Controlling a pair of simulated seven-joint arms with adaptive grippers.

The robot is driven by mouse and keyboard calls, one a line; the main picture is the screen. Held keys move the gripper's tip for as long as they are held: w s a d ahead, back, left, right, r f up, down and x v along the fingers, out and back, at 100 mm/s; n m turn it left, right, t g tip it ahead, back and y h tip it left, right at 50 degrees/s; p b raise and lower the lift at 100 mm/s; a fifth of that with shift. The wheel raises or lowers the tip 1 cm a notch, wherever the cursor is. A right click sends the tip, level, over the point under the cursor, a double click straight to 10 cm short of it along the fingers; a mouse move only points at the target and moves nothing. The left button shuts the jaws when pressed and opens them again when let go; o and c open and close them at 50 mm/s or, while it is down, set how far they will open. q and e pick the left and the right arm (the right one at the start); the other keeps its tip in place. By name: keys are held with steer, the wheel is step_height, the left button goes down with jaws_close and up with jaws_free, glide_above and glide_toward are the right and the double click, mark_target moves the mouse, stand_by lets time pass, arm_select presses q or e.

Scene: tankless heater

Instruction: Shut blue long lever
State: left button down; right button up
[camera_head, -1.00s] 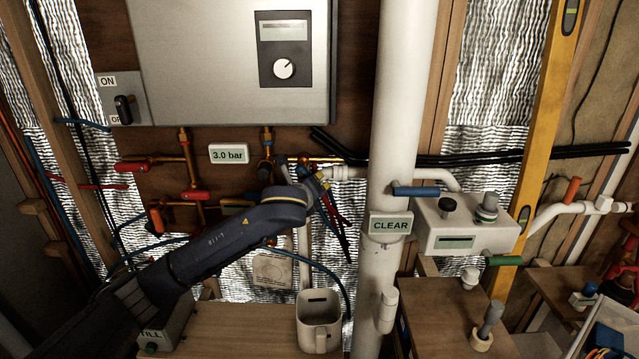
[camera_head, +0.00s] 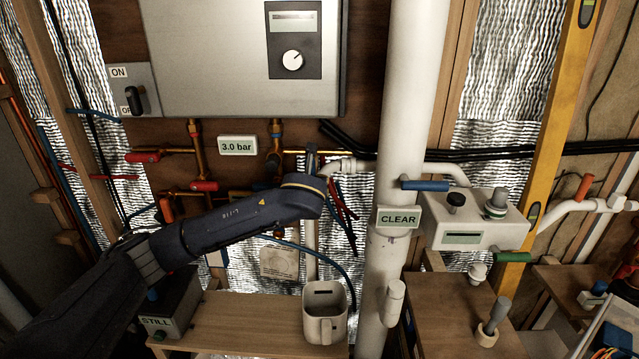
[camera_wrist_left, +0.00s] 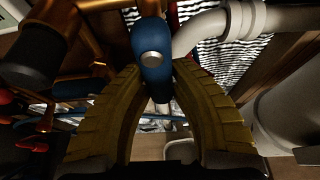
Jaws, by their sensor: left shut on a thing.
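A blue lever (camera_wrist_left: 150,45) with a round silver bolt head fills the top middle of the left wrist view. Its dark lower end runs down between the yellow-brown fingers of my left gripper (camera_wrist_left: 158,84), which are shut on it. In the head view, a narrow upright blue piece (camera_head: 312,158) shows just above my left wrist, beside the white pipe elbow. My left arm covers the fingers and the rest of the lever there. My right gripper is in neither view.
Copper pipes with red handles (camera_head: 205,186) lie left of my wrist. A thick white pipe (camera_head: 398,110) stands to the right, with another blue handle (camera_head: 425,185) beside it. The heater box (camera_head: 205,60) hangs above.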

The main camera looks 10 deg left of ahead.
arm_select(q)
steer(key=shift+a, duration=0.2)
stand_by(0.3)
steer(key=c, duration=1.2)
jaws_free()
steer(key=shift+o, duration=0.2)
steer(key=shift+d, duration=0.1)
steer(key=v, duration=1.2)
